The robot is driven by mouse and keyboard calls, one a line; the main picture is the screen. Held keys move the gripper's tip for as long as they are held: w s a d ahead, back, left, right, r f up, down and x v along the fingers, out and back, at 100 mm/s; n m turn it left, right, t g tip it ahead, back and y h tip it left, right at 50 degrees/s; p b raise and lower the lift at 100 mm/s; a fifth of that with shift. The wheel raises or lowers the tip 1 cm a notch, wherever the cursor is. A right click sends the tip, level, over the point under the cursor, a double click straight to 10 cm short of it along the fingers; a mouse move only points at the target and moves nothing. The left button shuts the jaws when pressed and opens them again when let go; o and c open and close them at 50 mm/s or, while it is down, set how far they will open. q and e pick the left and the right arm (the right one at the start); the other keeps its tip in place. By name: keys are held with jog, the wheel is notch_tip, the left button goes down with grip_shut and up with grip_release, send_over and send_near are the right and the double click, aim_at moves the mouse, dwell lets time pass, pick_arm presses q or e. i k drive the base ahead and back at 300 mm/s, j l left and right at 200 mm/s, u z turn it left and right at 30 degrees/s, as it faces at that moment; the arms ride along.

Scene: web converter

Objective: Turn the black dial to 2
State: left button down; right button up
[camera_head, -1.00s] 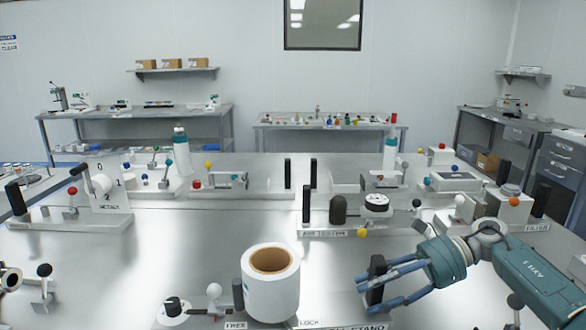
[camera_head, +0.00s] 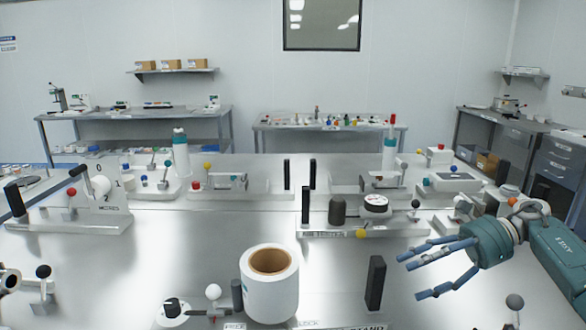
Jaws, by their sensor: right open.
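A white upright panel (camera_head: 112,190) marked 0, 1 and 2 stands on a metal base at the left. Its white hub carries a black-ended handle (camera_head: 79,171) that points up and left. A second candidate, a small black knob (camera_head: 172,305) on a round white base, sits at the front, left of the white roll; its markings are too small to read. I cannot tell which is the task's dial. My right gripper (camera_head: 413,273) is open and empty at the right, fingers pointing left, far from both. My left gripper is not in view.
A white roll (camera_head: 270,292) stands at the front centre, with a black upright handle (camera_head: 376,283) between it and my right gripper. Ball-topped levers and fixtures line the table's back. Bare tabletop (camera_head: 190,245) lies between the panel and the roll.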

aim_at(171, 306)
jog(key=k+j, duration=0.3)
jog(key=k, duration=0.15)
jog(key=k+j, duration=0.3)
jog(key=k, duration=0.15)
jog(key=k+j, duration=0.35)
jog(key=k, duration=0.1)
